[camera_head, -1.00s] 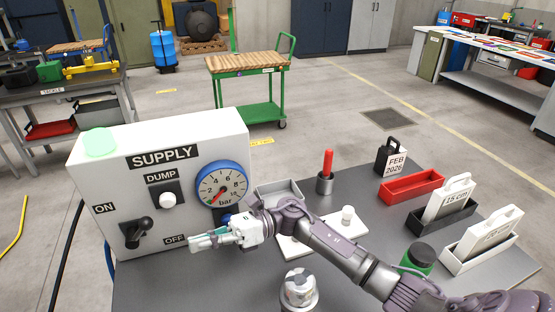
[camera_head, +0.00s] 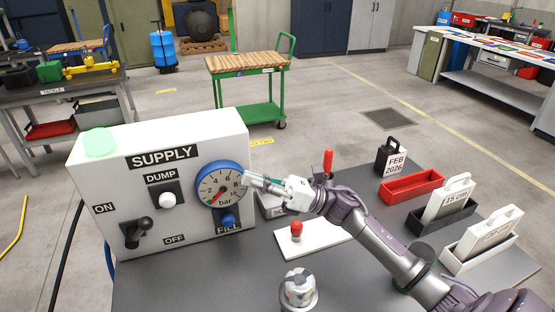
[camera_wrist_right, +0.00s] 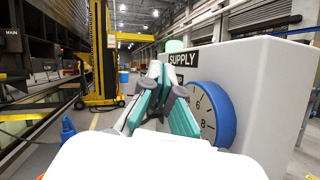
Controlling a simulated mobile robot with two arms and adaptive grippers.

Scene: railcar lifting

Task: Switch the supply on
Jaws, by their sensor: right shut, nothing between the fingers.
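The white supply box (camera_head: 100,180) stands at the left of the grey bench. Its black lever (camera_head: 137,232) sits low on the front, between the ON label (camera_head: 103,209) and the OFF label (camera_head: 175,240); its knob points up and right. The white DUMP button (camera_head: 168,199), the blue-rimmed gauge (camera_head: 221,185) and the blue FILL knob (camera_head: 228,221) are on the same face. The gauge needle is at the low end. My right gripper (camera_head: 250,178) is shut and empty, at the gauge's right edge. In the wrist view its fingers (camera_wrist_right: 158,72) meet in front of the box. My left gripper is out of view.
A white plate with a red-topped knob (camera_head: 296,230), a metal canister (camera_head: 299,289), a red tray (camera_head: 411,187) and card holders (camera_head: 448,200) stand on the bench to the right. My right arm crosses above the bench. The area in front of the lever is clear.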

